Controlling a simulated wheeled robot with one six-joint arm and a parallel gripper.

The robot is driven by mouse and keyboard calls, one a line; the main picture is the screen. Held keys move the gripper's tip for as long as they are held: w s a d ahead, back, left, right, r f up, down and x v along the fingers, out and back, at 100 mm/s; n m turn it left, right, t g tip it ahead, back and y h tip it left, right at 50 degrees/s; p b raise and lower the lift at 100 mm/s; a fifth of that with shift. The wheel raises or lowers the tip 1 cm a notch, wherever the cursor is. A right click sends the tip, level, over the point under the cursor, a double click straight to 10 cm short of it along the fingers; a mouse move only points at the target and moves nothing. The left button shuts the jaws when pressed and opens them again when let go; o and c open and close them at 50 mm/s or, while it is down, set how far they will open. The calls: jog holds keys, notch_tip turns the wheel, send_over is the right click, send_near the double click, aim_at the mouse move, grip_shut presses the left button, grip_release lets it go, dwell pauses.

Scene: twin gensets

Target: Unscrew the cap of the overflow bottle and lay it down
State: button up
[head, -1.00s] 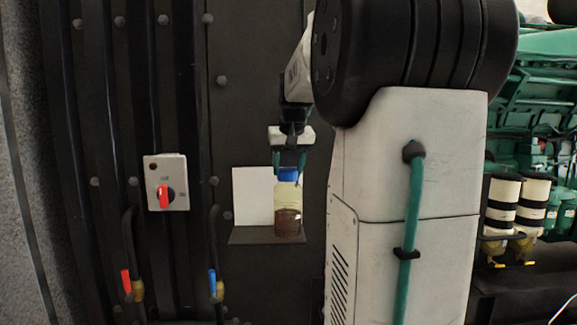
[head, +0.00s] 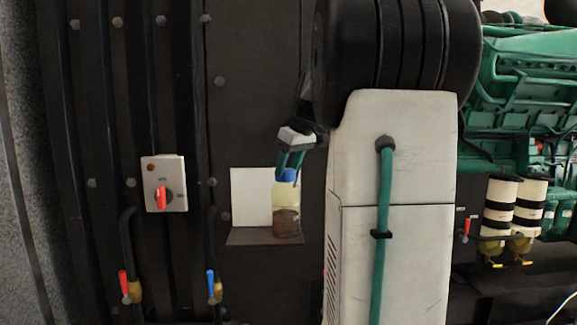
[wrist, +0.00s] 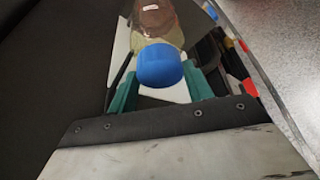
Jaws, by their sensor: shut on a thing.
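The overflow bottle (head: 286,208) stands upright on a small dark shelf (head: 264,236) on the dark panel. It is clear, with brown liquid in its lower part and a pale yellowish upper part. Its blue cap (head: 287,175) sits at the top of the bottle; I cannot tell how far it is unscrewed. My gripper (head: 288,168) comes down from above with its teal fingers on either side of the cap. In the wrist view the blue cap (wrist: 160,66) lies between the teal fingers (wrist: 163,86), with the bottle (wrist: 158,22) beyond it.
A white plate (head: 250,197) stands behind the bottle on the shelf's left. Left of it are a switch box with a red knob (head: 163,197), a red-handled valve (head: 125,283) and a blue-handled valve (head: 212,284). Green engine parts (head: 525,100) stand at the right.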

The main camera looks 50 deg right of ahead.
aim_at(289, 170)
jog(key=shift+r+n, duration=0.15)
jog(key=shift+n, duration=0.45)
jog(key=shift+d, duration=0.1)
jog(key=shift+r, duration=2.4)
